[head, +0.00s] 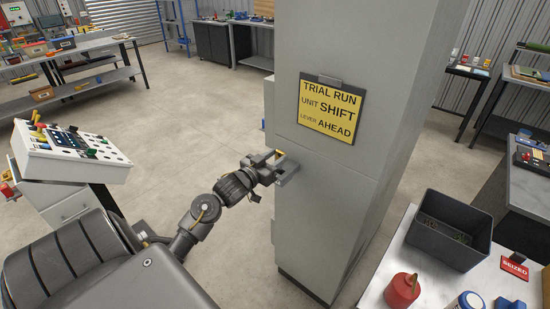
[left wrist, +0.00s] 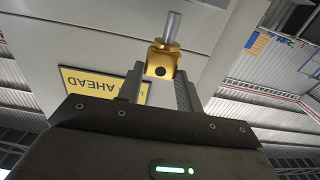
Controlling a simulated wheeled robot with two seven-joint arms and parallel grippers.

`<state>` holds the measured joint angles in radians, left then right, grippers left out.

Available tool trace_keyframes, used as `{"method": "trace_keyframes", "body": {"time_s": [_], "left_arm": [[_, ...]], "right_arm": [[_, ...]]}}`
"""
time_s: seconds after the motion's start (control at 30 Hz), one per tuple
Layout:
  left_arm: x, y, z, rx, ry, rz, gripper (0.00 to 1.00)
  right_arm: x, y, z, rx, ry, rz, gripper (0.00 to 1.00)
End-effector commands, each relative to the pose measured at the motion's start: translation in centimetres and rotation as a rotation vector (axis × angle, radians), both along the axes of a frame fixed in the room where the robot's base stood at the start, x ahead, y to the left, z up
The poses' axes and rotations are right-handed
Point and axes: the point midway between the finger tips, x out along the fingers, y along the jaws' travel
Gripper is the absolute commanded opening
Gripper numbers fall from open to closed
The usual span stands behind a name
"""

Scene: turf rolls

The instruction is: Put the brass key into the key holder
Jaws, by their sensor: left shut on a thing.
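My left gripper (head: 279,164) is beside the left edge of a tall grey cabinet (head: 330,45). It is shut on the brass key (head: 279,152), of which only a small yellowish bit shows in the head view. In the left wrist view the key (left wrist: 161,62) has a brass block between the fingertips and a silver shaft pointing up and away from the gripper (left wrist: 159,85). I cannot make out the key holder in either view; the cabinet's left face is mostly turned away. My right gripper is not in view.
A yellow sign (head: 328,108) hangs on the cabinet's front. A sloped control console (head: 72,155) stands at left. At the lower right, a table holds a dark bin (head: 448,230), a red can (head: 402,290) and a red sign (head: 514,266). Open floor lies left of the cabinet.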

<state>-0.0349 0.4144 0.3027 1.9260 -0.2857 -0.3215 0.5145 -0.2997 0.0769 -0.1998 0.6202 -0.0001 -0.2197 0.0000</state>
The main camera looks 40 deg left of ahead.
Motion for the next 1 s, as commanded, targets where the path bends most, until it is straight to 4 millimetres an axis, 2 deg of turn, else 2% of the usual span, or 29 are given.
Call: {"method": "trace_keyframes", "body": {"time_s": [1.0], "left_arm": [[0.0, -0.03, 0.06, 0.0, -0.001, 0.0, 0.12]], "right_arm": [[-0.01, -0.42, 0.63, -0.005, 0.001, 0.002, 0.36]]}}
